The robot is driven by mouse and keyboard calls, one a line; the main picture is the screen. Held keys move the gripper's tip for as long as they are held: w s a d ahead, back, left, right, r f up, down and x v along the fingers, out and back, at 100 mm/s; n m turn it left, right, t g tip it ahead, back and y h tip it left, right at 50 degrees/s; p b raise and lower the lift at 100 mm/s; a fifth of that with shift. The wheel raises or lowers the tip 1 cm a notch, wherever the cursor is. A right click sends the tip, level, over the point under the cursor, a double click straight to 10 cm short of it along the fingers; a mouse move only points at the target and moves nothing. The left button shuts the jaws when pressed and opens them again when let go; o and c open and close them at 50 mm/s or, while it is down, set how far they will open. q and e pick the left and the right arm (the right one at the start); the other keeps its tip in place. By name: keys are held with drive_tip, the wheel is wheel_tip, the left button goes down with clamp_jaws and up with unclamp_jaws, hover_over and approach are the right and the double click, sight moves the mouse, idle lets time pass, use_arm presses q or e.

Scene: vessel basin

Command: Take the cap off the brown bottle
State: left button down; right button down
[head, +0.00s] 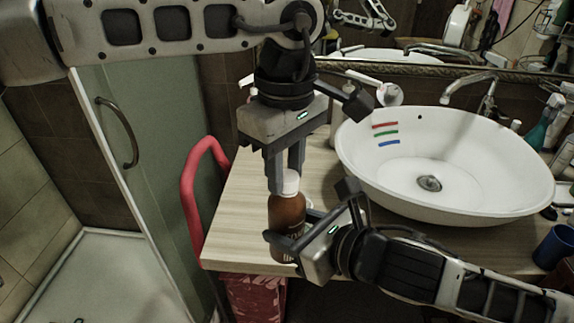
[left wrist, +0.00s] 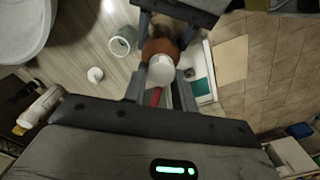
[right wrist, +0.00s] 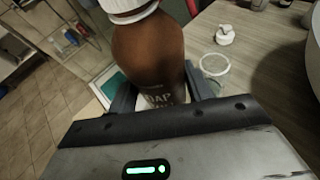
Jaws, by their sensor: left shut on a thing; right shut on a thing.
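The brown bottle (head: 287,222) stands upright at the front left edge of the wooden counter, with its white cap (head: 287,182) on top. My left gripper (head: 286,180) points down from above and is shut on the white cap, which also shows between its fingers in the left wrist view (left wrist: 161,70). My right gripper (head: 284,243) comes in from the right and is shut around the bottle's lower body. In the right wrist view the bottle (right wrist: 148,55) fills the space between the fingers, and the cap (right wrist: 127,8) is cut off at the top.
A white basin (head: 445,165) with a tap stands on the counter to the right. A clear glass (right wrist: 214,64) and a small white object (right wrist: 225,36) are on the counter near the bottle. A red rail (head: 190,190) is at the left, and a blue cup (head: 553,246) is far right.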

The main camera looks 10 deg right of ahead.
use_arm(q)
drive_tip(key=n, duration=0.5)
drive_tip(key=shift+d+r, duration=0.1)
drive_tip(key=n, duration=1)
drive_tip(key=shift+a, duration=0.3)
drive_tip(key=n, duration=0.4)
drive_tip(key=shift+a+n, duration=0.1)
drive_tip(key=shift+n, duration=0.2)
drive_tip(key=n, duration=0.5)
drive_tip(key=shift+s, duration=0.1)
drive_tip(key=n, duration=0.5)
drive_tip(key=shift+s+r, duration=0.1)
drive_tip(key=n, duration=0.4)
drive_tip(key=shift+s+n, duration=0.1)
drive_tip(key=shift+n, duration=0.2)
drive_tip(key=n, duration=0.5)
drive_tip(key=shift+s, duration=0.15)
drive_tip(key=shift+r, duration=0.1)
